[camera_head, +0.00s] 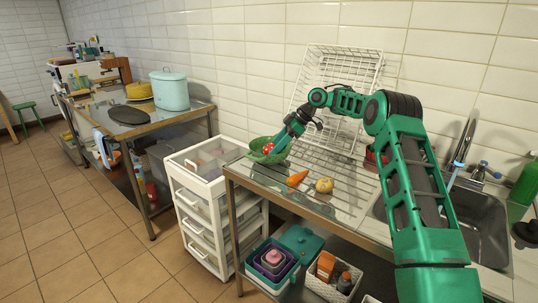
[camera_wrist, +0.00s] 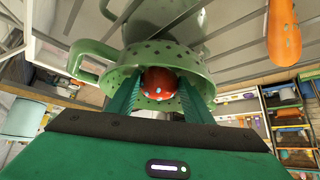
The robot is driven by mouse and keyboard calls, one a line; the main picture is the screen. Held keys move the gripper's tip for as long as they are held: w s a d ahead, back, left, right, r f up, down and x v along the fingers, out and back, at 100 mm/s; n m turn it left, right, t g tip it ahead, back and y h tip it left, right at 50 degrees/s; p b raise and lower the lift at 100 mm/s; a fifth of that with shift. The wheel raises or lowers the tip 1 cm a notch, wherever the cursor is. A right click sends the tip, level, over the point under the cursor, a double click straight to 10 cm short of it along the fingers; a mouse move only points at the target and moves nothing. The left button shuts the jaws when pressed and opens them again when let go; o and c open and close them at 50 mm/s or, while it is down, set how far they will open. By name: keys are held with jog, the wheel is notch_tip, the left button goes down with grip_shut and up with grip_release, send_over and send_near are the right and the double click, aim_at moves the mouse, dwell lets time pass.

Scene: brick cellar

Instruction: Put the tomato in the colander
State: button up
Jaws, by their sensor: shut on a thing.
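The tomato (camera_head: 267,149) is small and red with pale spots. It also shows in the wrist view (camera_wrist: 160,83), between the two green fingers of my gripper (camera_wrist: 159,92). My gripper (camera_head: 273,147) is shut on it. The green colander (camera_head: 257,157) stands at the far left end of the metal drainboard. In the wrist view the colander (camera_wrist: 84,63) shows its holes and a loop handle behind the tomato. The tomato is at the colander's opening; I cannot tell whether it touches the inside.
A carrot (camera_head: 297,178) and a potato (camera_head: 324,185) lie on the drainboard (camera_head: 345,204) right of the colander. A white wire rack (camera_head: 338,72) leans against the wall behind. The sink (camera_head: 480,228) is at the right. A white drawer unit (camera_head: 207,215) stands left of the counter.

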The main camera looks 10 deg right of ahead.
jog(key=shift+f, duration=0.4)
dwell(0.3)
jog(key=o, duration=1.2)
jog(key=shift+r, duration=0.1)
